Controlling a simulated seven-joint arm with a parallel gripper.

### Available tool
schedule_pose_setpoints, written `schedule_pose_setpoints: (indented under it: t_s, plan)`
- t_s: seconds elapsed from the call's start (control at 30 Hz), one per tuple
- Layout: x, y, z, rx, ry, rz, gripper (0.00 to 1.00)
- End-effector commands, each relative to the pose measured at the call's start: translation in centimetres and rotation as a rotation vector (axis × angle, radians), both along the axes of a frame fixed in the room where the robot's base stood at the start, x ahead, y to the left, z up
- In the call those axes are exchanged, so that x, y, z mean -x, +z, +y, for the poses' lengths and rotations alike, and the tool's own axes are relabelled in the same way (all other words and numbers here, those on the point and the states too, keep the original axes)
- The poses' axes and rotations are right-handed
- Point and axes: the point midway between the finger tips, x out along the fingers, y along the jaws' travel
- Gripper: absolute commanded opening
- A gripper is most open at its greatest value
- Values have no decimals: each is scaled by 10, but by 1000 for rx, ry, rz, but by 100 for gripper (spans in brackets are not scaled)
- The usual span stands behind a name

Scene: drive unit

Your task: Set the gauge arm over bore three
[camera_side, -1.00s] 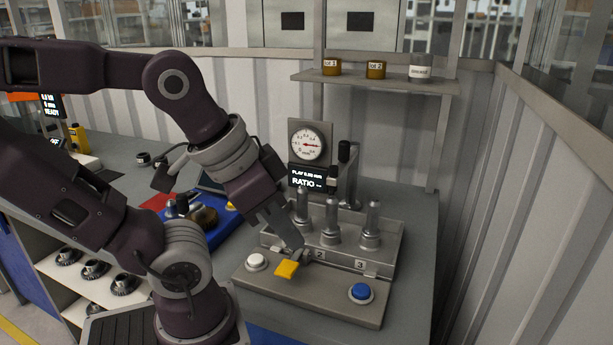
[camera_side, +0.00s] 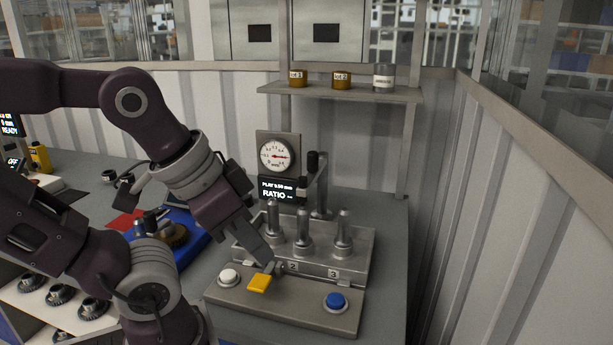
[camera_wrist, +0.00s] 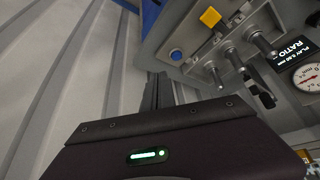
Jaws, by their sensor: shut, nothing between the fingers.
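The gauge arm (camera_side: 321,190) is a grey post with a black knob, standing behind a row of three metal spindles. It also shows in the wrist view as a dark part (camera_wrist: 262,95). I cannot tell which bore its tip is over. The right spindle (camera_side: 343,234) stands behind the label 3 (camera_side: 333,274); the middle spindle (camera_side: 303,236) is near label 2. My gripper (camera_side: 268,262) is shut and empty, pointing down just behind the yellow tab (camera_side: 259,284); contact is unclear. Its fingers also show in the wrist view (camera_wrist: 158,90).
A white button (camera_side: 229,276) and a blue button (camera_side: 336,301) flank the yellow tab on the fixture's front plate. A dial gauge (camera_side: 276,155) and a RATIO display (camera_side: 277,189) stand behind. A shelf (camera_side: 340,94) with jars hangs above. A blue tray (camera_side: 188,250) lies left.

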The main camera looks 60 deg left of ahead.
Motion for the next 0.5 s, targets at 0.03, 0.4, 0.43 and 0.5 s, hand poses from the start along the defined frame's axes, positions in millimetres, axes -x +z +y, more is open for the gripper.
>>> schedule_pose_setpoints:
  t_s: [0.03, 0.4, 0.43, 0.5]
  plan:
    - [0, 0, 0, 0, 0, 0, 0]
    - [0, 0, 0, 0, 0, 0, 0]
    - [0, 0, 0, 0, 0, 0, 0]
    - [0, 0, 0, 0, 0, 0, 2]
